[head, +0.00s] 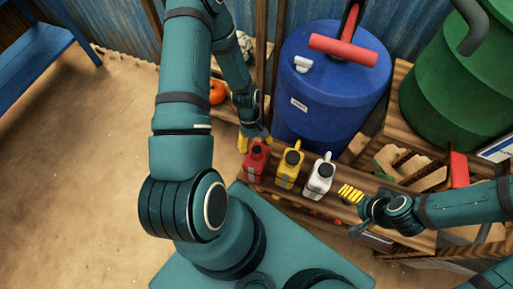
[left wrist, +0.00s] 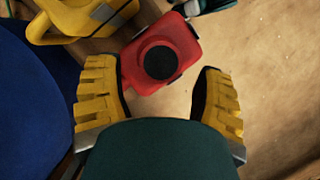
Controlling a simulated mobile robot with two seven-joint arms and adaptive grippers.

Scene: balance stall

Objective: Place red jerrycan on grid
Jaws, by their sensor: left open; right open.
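The red jerrycan (head: 255,158) with a black cap stands at the left end of a row on a wooden shelf. It also shows in the left wrist view (left wrist: 183,42), ahead of the gap between my left fingers. My left gripper (head: 254,139) is open and empty, right behind the red jerrycan; its yellow fingers also show in the left wrist view (left wrist: 160,103). I cannot tell whether a finger touches the can. My right gripper (head: 351,193) is open and empty, right of the white jerrycan. I cannot make out a grid.
A yellow jerrycan (head: 290,168) and a white jerrycan (head: 319,181) stand right of the red one. A large blue barrel (head: 325,105) rises behind the row. A green barrel (head: 455,85) stands at right. A blue bench (head: 40,48) is far left; sandy ground between is clear.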

